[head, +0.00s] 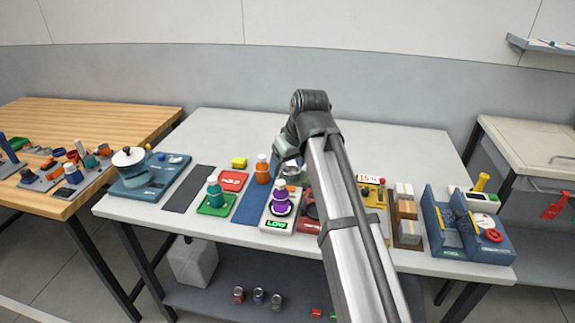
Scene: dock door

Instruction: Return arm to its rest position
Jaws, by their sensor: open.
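My arm reaches up from the bottom of the head view over the white table (400,145) and bends at a dark joint. My gripper (281,168) is beyond the arm, near the middle of the table. It is small and partly hidden, and I see nothing held in it. Close by are an orange bottle (262,170) and a purple bottle (280,191) on a scale (277,226) with a green LOW display.
The back strip is clear. A wooden bench (100,115) stands left.

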